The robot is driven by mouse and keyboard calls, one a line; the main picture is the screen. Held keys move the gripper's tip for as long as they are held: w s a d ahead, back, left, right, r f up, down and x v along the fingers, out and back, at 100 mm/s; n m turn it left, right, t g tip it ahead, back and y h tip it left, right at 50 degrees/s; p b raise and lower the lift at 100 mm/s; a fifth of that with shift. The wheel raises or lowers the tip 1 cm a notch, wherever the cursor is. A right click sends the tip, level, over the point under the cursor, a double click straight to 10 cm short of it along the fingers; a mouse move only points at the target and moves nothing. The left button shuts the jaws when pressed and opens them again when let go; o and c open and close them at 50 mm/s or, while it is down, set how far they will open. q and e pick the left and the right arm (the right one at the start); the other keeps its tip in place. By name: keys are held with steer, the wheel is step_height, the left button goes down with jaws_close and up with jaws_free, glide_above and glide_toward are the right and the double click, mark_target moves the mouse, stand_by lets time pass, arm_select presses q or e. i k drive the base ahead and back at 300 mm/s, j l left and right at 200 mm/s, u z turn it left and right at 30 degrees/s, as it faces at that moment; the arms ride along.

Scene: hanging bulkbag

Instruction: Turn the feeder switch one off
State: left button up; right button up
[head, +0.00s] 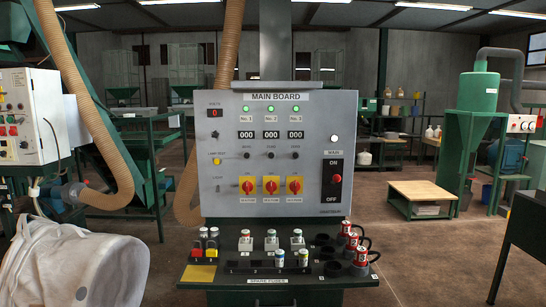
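A grey main board (277,150) stands upright in the middle of the head view. Three red rotary switches on yellow plates sit in a row on its lower half. The leftmost one, which I take as feeder switch one (247,186), is beside the middle switch (271,186) and the right switch (294,186). Their handles look upright, but the small labels are unreadable. Above them, the green lamps No. 1 (246,109), No. 2 (270,109) and No. 3 (294,109) are lit. Neither of my grippers is in view.
A main ON/OFF switch (337,180) is at the board's right. A white bag (75,265) fills the lower left. A low wooden-topped table (422,190) stands right.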

mark_target(247, 187)
steer(key=i+l+u, duration=0.1)
steer(key=i+l, duration=0.15)
steer(key=i+l+u, duration=0.15)
steer(key=l, duration=0.25)
steer(key=i+l+u, duration=0.1)
steer(key=i+l, duration=0.2)
steer(key=i+l+u, duration=0.1)
steer(key=l, duration=0.35)
steer(key=i, duration=0.1)
